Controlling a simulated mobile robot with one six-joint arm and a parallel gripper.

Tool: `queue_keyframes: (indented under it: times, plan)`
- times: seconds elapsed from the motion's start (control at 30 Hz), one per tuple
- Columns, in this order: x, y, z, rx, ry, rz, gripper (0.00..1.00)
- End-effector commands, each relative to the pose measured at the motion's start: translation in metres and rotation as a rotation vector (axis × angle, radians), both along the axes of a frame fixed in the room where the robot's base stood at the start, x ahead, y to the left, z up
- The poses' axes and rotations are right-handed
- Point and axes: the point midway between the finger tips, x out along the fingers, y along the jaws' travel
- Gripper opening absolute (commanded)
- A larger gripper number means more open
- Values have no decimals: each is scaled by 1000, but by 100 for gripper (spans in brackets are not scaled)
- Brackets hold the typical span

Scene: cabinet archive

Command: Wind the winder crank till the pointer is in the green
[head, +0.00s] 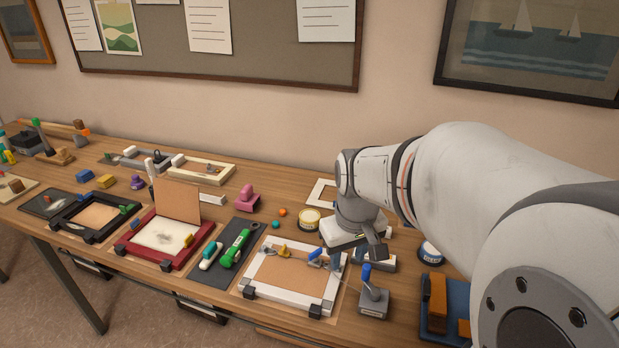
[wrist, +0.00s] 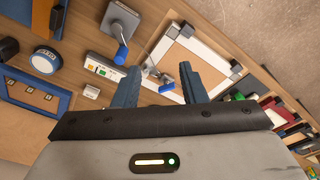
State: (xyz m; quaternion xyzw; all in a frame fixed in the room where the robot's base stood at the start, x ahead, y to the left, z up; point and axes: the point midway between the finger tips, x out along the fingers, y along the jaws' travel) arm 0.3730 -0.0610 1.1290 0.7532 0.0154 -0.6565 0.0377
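A grey block with an upright blue handle, which looks like the winder crank (head: 373,292), stands at the front right of the bench. It also shows at the top left of the wrist view (wrist: 120,20), its blue handle beside the block. I cannot make out a pointer. A white box (wrist: 101,70) with small yellow, green and red patches lies near the crank; I cannot tell if it is the gauge. My gripper (wrist: 160,67) is open and empty above the bench, between the crank and a white-edged frame. In the head view (head: 376,245) my gripper partly hides the white box.
The white frame (head: 288,300) with dark corners and small tools lies left of the crank. A blue tray (head: 436,333) with orange blocks is to the right. A round tin (head: 310,220) stands behind. Green-handled and white tools lie on a dark mat (head: 218,262) farther left.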

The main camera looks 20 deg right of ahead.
Motion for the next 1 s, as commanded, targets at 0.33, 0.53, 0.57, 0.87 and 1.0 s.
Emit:
queue_keyframes:
  times: [0.33,0.53,0.57,0.87,1.0]
  plan:
    - [54,-73,-22,16,127,80,38]
    - [59,-83,-34,21,141,95,38]
    - [59,-82,-36,20,141,96,38]
    - [59,-82,-70,19,140,96,38]
    - [59,-81,-87,19,140,96,38]
